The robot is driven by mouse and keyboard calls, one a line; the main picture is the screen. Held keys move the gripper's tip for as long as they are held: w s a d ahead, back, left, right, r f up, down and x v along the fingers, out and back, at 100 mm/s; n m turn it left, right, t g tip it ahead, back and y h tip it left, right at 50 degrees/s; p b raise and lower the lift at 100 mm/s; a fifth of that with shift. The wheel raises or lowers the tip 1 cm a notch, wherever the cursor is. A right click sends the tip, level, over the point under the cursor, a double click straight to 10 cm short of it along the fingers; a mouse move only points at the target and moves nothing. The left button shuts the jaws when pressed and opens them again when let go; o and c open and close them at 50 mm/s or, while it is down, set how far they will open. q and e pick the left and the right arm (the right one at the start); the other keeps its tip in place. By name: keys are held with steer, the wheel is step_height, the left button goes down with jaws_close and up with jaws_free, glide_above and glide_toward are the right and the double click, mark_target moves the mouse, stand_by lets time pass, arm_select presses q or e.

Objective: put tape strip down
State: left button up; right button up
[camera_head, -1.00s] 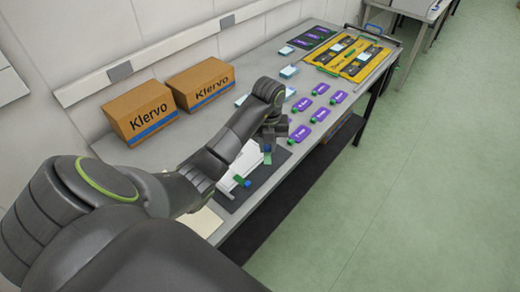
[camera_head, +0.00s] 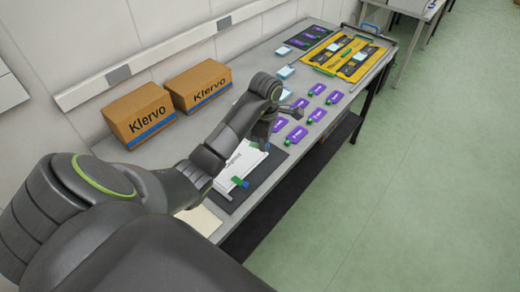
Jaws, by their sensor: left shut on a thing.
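My left gripper (camera_head: 264,138) hangs over the far right end of a white printed sheet or flat box (camera_head: 234,165), which lies on a dark mat (camera_head: 266,172). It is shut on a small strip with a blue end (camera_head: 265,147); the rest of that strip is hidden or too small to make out. A green strip with a blue spot (camera_head: 240,182) lies at the near right edge of the white piece. My forearm covers part of the white piece. My right gripper is not in view.
Small pale blue boxes (camera_head: 285,72), a yellow tray (camera_head: 327,58) and a dark tray (camera_head: 296,43) stand farther back. Two cardboard boxes (camera_head: 140,113) stand by the wall. The table's front edge is at right.

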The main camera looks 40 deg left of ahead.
arm_select(q)
steer(key=m, duration=0.3)
steer(key=shift+r+m, duration=0.25)
steer(key=shift+m, duration=0.15)
steer(key=shift+f+m, duration=0.15)
steer(key=shift+m, duration=0.15)
steer(key=b, duration=0.5)
glide_above(264, 167)
step_height(264, 167, down, 5)
steer(key=shift+d+r, duration=0.1)
step_height(264, 167, down, 5)
steer(key=shift+r+p, duration=0.1)
steer(key=shift+p, duration=0.2)
steer(key=shift+f, duration=0.2)
steer(key=o, duration=0.7)
